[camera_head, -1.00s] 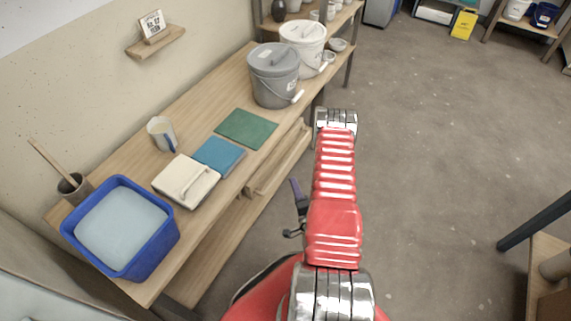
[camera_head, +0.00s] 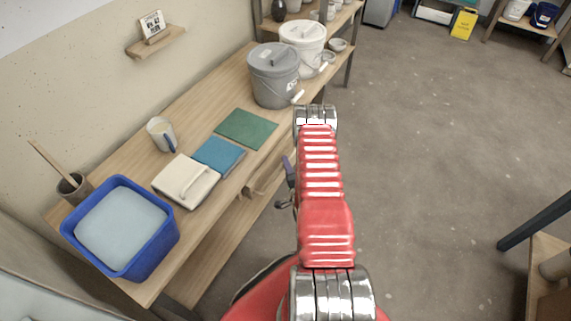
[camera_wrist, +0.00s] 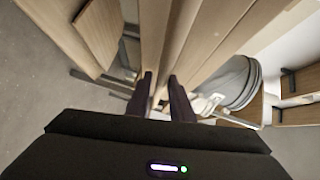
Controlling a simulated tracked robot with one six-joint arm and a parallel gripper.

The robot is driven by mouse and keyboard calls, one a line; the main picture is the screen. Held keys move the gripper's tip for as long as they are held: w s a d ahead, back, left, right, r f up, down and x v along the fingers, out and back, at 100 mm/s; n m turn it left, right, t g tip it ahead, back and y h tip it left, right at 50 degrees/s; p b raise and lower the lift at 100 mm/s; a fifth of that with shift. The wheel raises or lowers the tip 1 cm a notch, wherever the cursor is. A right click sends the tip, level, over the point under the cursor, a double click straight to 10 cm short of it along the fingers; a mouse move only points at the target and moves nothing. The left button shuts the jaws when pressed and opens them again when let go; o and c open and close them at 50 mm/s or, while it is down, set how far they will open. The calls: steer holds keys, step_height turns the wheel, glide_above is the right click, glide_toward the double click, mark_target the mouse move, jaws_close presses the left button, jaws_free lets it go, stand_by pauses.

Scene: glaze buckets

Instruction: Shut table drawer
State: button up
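The wooden table drawer (camera_head: 262,180) sticks out under the front edge of the wooden table (camera_head: 205,105), below the cloths. My red arm hides its far part in the head view. My gripper (camera_head: 287,188) is beside the drawer's outer side in the head view, partly hidden by my arm. In the wrist view my gripper (camera_wrist: 161,85) has its two dark fingers apart, with wooden boards running behind and between them. I cannot tell whether a finger touches the drawer.

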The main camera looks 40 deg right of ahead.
steer(key=shift+w+d, duration=0.25)
steer(key=shift+w, duration=0.25)
steer(key=shift+c, duration=0.7)
steer(key=shift+f, duration=0.1)
jaws_close()
steer(key=shift+s, duration=0.1)
